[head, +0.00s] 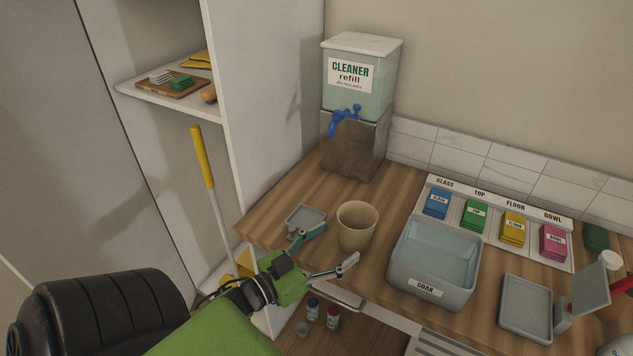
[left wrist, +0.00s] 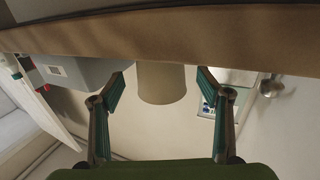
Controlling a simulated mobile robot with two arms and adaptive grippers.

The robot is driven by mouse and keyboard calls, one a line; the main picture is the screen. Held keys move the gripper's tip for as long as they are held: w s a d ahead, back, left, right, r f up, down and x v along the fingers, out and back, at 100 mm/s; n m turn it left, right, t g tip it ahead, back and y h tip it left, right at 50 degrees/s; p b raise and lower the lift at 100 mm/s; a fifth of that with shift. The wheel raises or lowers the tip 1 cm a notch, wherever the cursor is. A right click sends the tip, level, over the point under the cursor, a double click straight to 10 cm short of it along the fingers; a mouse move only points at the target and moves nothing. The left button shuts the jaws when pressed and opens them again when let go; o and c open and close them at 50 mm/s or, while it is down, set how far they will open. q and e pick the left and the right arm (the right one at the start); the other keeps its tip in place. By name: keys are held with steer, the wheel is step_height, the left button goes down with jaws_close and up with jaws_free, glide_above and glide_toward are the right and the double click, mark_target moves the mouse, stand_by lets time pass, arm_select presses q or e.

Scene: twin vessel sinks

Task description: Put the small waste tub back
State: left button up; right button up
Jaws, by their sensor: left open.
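A beige round tub (head: 357,226), open at the top and empty as far as I can see, stands upright on the wooden counter near its front edge. It looks like the small waste tub. My left gripper (head: 329,249) is open at the counter's front edge, just in front of the tub. In the left wrist view the tub (left wrist: 161,84) shows between the two spread fingers (left wrist: 161,80), with gaps on both sides. No finger appears to touch it. My right gripper is not in view.
A grey SOAK basin (head: 425,288) stands right of the tub, and a small grey tray (head: 306,218) lies to its left. The CLEANER refill dispenser (head: 362,85) stands behind. Labelled coloured pads (head: 475,215) lie at right. Small bottles (head: 322,312) stand below the counter.

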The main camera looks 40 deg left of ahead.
arm_select(q)
steer(key=shift+s+a, duration=0.2)
steer(key=shift+s, duration=1.15)
steer(key=shift+s+a, duration=0.2)
steer(key=shift+s, duration=1.1)
